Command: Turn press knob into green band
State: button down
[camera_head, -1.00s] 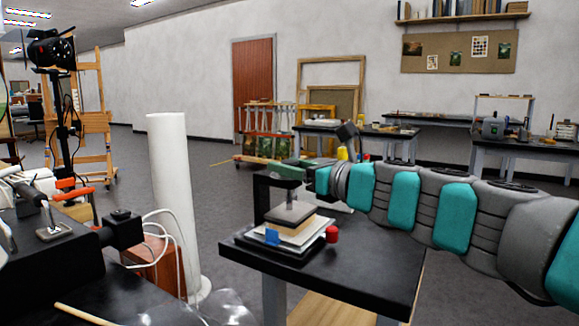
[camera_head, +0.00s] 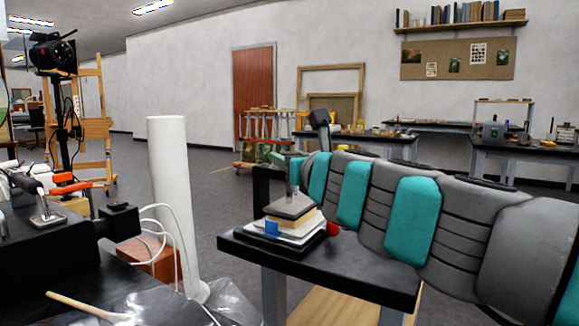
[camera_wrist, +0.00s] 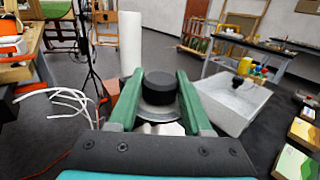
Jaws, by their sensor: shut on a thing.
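The press (camera_head: 263,190) stands on a small black table, with a black upright frame, a central post and a grey plate (camera_head: 291,206) over a pale stack. Its round black knob (camera_wrist: 159,84) shows in the wrist view, above a grey metal disc. My gripper (camera_wrist: 160,74) has two green fingers, one on each side of the knob, and is shut on it. In the head view my arm covers the top of the press, so the knob is hidden there. I cannot make out a green band or a pointer in either current view.
The black table (camera_head: 360,272) has bare room at the front right. A red ball-shaped part (camera_head: 332,229) and a blue tab (camera_head: 271,229) sit at the press base. A tall white roll (camera_head: 170,190) stands left of the table. A dark bench (camera_head: 70,250) with equipment fills the left.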

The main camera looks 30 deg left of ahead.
jog(key=shift+t, duration=0.3)
jog(key=shift+c, duration=1.7)
grip_release()
jog(key=shift+s+d, duration=0.1)
jog(key=v, duration=0.7)
jog(key=shift+s+d, duration=0.2)
jog(key=shift+s, duration=0.05)
